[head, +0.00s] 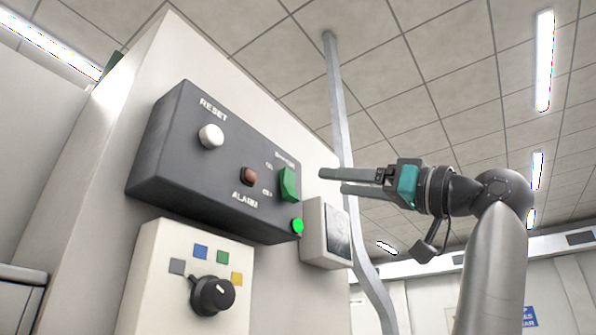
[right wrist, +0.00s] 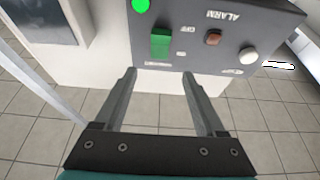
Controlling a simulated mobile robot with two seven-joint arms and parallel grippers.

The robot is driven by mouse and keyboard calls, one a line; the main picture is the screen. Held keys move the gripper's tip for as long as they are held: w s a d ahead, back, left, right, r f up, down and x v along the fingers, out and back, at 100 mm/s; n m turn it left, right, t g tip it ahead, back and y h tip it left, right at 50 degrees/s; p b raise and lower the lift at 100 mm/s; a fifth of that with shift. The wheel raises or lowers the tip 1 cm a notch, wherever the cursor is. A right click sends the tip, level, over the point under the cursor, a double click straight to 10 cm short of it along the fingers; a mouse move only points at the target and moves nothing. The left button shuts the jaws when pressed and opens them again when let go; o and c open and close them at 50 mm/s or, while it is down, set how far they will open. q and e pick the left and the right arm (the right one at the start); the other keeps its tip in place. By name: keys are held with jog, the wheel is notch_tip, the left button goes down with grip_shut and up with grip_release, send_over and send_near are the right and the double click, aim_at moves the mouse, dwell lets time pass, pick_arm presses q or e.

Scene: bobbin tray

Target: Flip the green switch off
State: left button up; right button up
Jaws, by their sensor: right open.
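The green switch (head: 289,184) is on the right part of the dark grey control box (head: 175,150), with small labels beside it. It also shows in the right wrist view (right wrist: 160,45), upside down, with an OFF label beside it. I cannot tell for sure which way it is tipped. A round green lamp (head: 297,226) below it is lit. My right gripper (head: 322,181) is open and empty, a little to the right of the switch and apart from it. In the right wrist view its fingers (right wrist: 159,73) point toward the box, with the switch beyond the gap. My left gripper is not in view.
The box also has a white RESET button (head: 211,136) and a red-brown ALARM button (head: 248,176). Below is a white panel with a black knob (head: 212,296). A small screen box (head: 326,233) and a grey pipe (head: 337,110) stand right of the control box.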

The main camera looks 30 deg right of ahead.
aim_at(291, 178)
jog(key=p+x, duration=0.3)
jog(key=x, duration=0.6)
jog(key=shift+w+p, duration=0.2)
jog(key=shift+p, duration=0.15)
jog(key=shift+w+a+r, duration=0.1)
jog(key=shift+w, duration=0.15)
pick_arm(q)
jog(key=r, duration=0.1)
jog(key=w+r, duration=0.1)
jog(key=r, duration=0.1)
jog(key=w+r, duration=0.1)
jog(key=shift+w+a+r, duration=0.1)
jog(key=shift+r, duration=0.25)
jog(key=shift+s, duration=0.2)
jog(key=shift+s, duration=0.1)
pick_arm(e)
grip_shut()
